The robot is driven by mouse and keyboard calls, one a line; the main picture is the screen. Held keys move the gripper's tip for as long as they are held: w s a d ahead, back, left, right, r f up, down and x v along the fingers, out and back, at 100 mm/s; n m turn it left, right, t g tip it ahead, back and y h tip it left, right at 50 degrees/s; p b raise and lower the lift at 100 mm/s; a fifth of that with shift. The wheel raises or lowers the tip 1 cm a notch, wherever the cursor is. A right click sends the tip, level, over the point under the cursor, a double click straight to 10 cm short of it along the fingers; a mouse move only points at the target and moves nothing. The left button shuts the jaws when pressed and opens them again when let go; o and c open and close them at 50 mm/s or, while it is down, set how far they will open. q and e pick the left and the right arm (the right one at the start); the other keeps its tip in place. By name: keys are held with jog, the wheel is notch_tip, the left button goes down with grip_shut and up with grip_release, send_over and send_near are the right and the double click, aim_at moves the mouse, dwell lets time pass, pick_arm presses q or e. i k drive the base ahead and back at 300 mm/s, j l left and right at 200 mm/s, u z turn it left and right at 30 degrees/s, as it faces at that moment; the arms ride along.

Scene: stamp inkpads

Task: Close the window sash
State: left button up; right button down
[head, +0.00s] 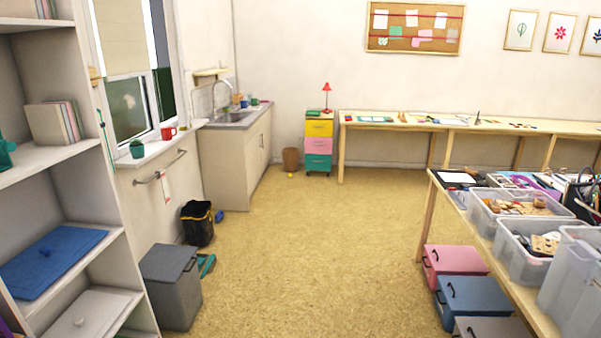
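The window (128,105) is in the left wall, with white frames and a cream roller blind (120,40) drawn down over its upper part. A white upright frame member (153,95) divides the lower pane from a narrow dark strip of glass or opening (165,92) at the right. I cannot tell for sure from here how far the sash stands open. Neither of my grippers is in view.
A green pot (137,149) and a red mug (168,133) stand on the sill (160,148). A towel rail (160,172) is below. A grey bin (172,285), a black bin (197,225) and a shelf unit (115,235) flank the wall. The middle floor (300,250) is clear.

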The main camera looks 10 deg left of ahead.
aim_at(171, 9)
jog(key=i+u, duration=0.1)
jog(key=i, duration=1.2)
jog(key=i+l+u, duration=0.15)
jog(key=i, duration=0.5)
jog(key=i+l, duration=0.1)
jog(key=i, duration=0.55)
jog(key=i+j+u, duration=0.1)
jog(key=i+u, duration=0.2)
jog(key=i, duration=0.75)
jog(key=i+l+u, duration=0.1)
jog(key=i+u, duration=0.15)
jog(key=i, duration=0.8)
